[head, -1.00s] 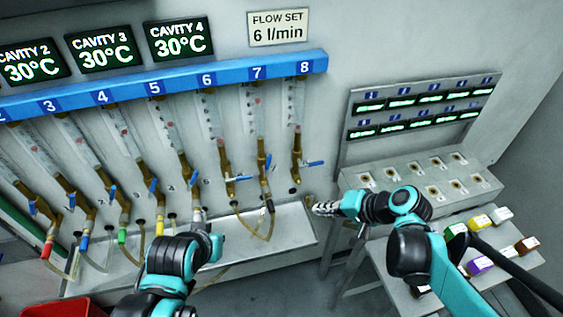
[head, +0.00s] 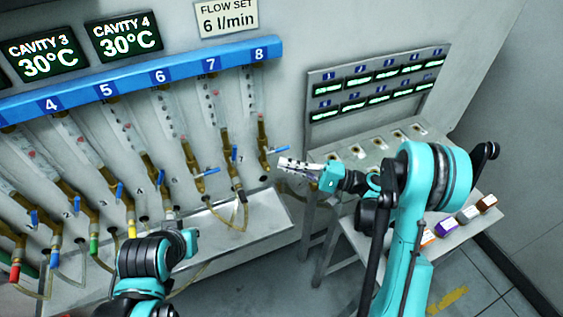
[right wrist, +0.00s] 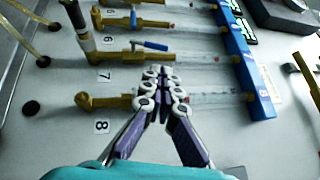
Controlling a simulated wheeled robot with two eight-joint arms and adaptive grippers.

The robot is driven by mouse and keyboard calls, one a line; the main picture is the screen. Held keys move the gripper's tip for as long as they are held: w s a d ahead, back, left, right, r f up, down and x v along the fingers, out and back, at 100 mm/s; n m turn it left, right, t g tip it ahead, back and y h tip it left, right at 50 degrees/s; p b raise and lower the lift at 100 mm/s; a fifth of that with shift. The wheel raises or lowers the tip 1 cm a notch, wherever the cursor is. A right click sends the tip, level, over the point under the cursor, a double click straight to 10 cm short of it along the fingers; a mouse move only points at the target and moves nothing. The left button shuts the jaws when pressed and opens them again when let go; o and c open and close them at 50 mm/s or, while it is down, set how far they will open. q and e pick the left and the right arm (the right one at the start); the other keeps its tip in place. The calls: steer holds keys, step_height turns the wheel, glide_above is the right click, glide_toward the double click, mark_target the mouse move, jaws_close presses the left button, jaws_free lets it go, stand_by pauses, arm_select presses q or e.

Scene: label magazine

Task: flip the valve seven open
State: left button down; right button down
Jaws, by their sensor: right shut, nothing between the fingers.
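Valve seven (right wrist: 120,56) is the brass valve on the line under the number 7. In the right wrist view its blue lever (right wrist: 150,45) lies along its line. In the head view the brass of this valve (head: 230,150) shows, with the lever hard to make out. My right gripper (head: 283,164) is shut and empty, to the right of valve eight. In the right wrist view its fingertips (right wrist: 159,73) point toward line seven, in front of line eight and apart from the lever. My left gripper (head: 182,226) is low, below line six; its fingers are unclear.
Valve eight's blue lever (head: 278,150) sticks out sideways close to my right fingers. Valve six's lever (head: 207,172) also points sideways. Hoses hang over the grey tray (head: 262,217). A sloped panel with a bench (head: 365,165) stands to the right.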

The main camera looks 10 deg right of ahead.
mark_target(236, 151)
steer(key=b+x, duration=0.1)
steer(key=x, duration=1)
steer(key=shift+a, duration=0.25)
steer(key=shift+w, duration=0.1)
steer(key=shift+a+r+n+h+p, duration=0.4)
steer(key=shift+a+r+h+p, duration=0.1)
steer(key=shift+a+h+p, duration=0.25)
steer(key=shift+a+b, duration=0.1)
steer(key=shift+b, duration=0.25)
